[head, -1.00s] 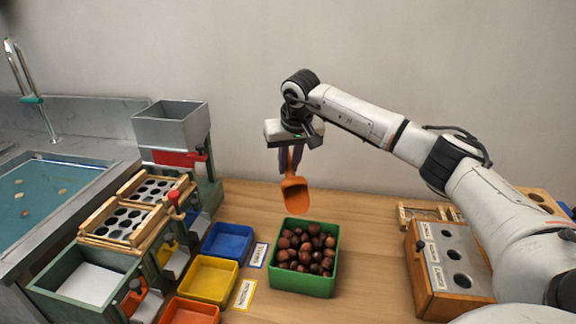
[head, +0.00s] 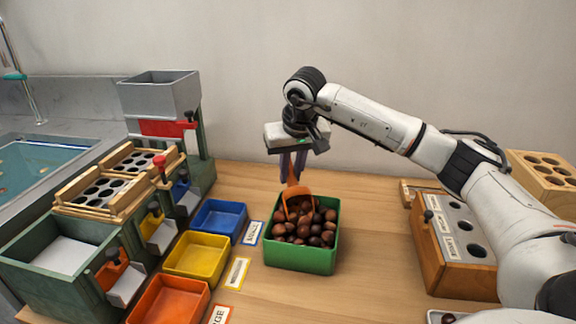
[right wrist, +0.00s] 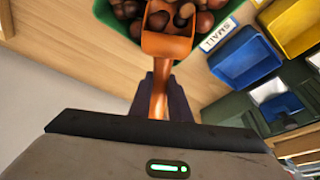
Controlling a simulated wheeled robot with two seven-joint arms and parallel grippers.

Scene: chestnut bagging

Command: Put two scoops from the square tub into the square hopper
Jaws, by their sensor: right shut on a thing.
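The square tub (head: 300,260) is green and full of brown chestnuts (head: 318,232), standing on the wooden table. My right gripper (head: 292,178) is shut on the handle of an orange scoop (head: 297,193), above the tub's back edge. The scoop's bowl is down among the chestnuts; it also shows in the right wrist view (right wrist: 167,45), with chestnuts at its mouth. The square hopper (head: 160,97) is grey metal, on top of a green stand at the back left. Its inside is mostly hidden. My left gripper is not in view.
Blue (head: 218,218), yellow (head: 195,255) and orange (head: 170,300) bins stand left of the tub. A green sorter with wooden hole trays (head: 105,190) stands beyond them. A wooden block with holes (head: 455,240) is at the right. Bare table lies between it and the tub.

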